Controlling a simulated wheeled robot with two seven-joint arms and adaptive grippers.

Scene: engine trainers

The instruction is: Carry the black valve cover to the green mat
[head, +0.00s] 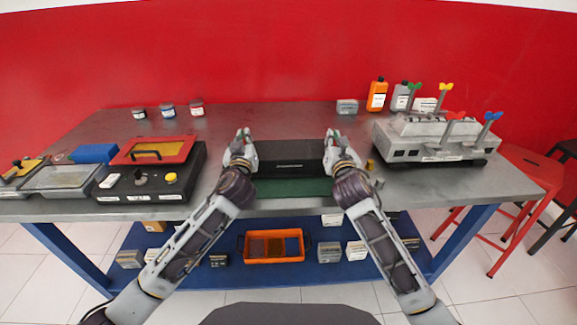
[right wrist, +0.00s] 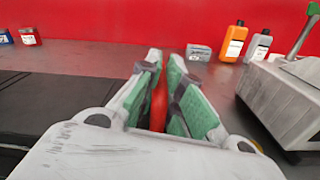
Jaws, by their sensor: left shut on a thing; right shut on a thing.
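The black valve cover (head: 290,158) lies lengthwise between my two grippers near the middle of the bench. My left gripper (head: 245,137) is shut at its left end and my right gripper (head: 334,137) is shut at its right end. The green mat (head: 292,188) shows just in front of the cover, at the bench's front edge. I cannot tell whether the cover touches the mat or bench. In the right wrist view, the fingers (right wrist: 166,75) are close together with a red strip between them, and a dark surface, apparently the cover (right wrist: 60,110), is at left.
A grey engine block (head: 435,142) with coloured levers stands to the right. A black control box (head: 155,180) with a red-framed tray (head: 153,150) stands to the left. Bottles and small jars line the back. The bench behind the cover is mostly clear.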

